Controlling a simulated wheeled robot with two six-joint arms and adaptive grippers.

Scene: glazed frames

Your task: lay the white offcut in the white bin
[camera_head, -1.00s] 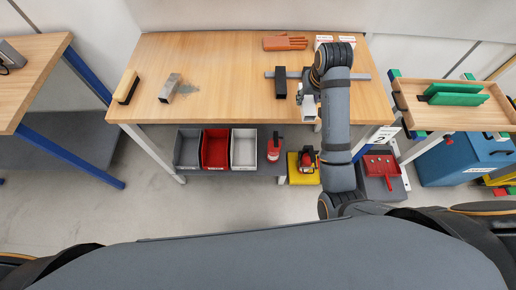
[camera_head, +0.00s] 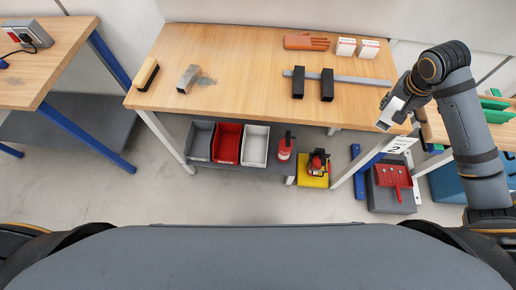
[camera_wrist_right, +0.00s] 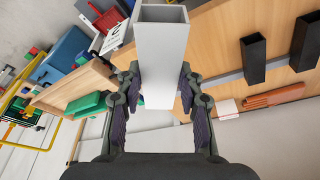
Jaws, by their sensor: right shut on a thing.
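The white offcut (camera_wrist_right: 163,50), a pale square hollow tube, is between the fingers of my right gripper (camera_wrist_right: 160,95) in the right wrist view. The gripper is shut on it. In the head view the offcut (camera_head: 388,115) hangs tilted below my right gripper (camera_head: 399,100), at the right end of the workbench. The white bin (camera_head: 253,160) stands on the shelf under the bench, the rightmost of three bins, and looks empty. It is well left of and lower than the gripper. My left gripper is not in view.
Grey bin (camera_head: 199,141) and red bin (camera_head: 227,143) stand left of the white one, a red extinguisher (camera_head: 285,147) right of it. Two black offcuts (camera_head: 298,83) stand by a metal bar (camera_head: 355,79) on the workbench (camera_head: 230,60). The bench overhangs the shelf; floor in front is clear.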

